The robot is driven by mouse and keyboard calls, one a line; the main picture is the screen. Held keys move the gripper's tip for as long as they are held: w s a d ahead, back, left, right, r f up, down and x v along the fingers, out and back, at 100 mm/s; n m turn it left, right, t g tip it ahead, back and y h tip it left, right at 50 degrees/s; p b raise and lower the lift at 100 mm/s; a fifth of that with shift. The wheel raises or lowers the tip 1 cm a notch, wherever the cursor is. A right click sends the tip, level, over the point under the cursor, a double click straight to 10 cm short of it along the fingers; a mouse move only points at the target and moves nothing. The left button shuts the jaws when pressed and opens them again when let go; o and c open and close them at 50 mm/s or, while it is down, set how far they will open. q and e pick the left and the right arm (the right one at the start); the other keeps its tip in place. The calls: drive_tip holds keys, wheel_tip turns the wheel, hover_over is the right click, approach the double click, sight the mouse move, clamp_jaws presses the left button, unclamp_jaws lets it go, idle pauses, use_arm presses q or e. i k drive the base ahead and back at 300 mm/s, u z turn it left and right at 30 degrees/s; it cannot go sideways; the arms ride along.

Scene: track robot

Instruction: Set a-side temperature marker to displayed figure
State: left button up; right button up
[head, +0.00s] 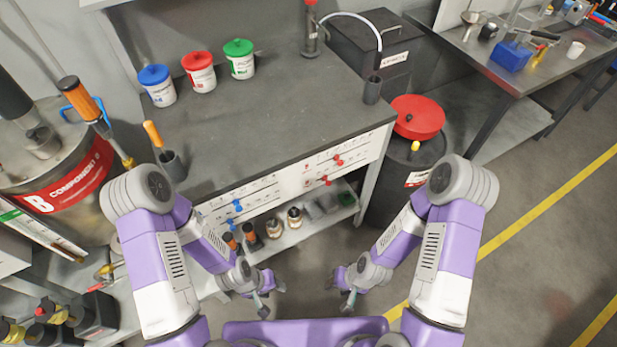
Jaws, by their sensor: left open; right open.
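A white control panel (290,185) runs along the front of the grey workbench (280,120), with printed scales. Two red markers, an upper one (338,160) and a lower one (325,181), sit on its right part. Two blue markers, an upper one (238,205) and a lower one (230,222), sit on its left part. The panel print is too small to read, so I cannot tell which marker is the a-side temperature one or see a figure. My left gripper (271,299) and my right gripper (342,297) are open and empty, low in front of the bench, apart from the panel.
Blue-, red- and green-lidded tubs (199,72) stand on the bench. A shelf (300,228) below holds bottles and small trays. A drum labelled B component (65,185) is at left; a dark drum with a red lid (418,117) is right. Floor at right is clear.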

sight(230, 222)
drive_tip(key=k, duration=0.5)
drive_tip(key=z, duration=1)
drive_tip(key=i, duration=0.85)
drive_tip(key=u, duration=2.5)
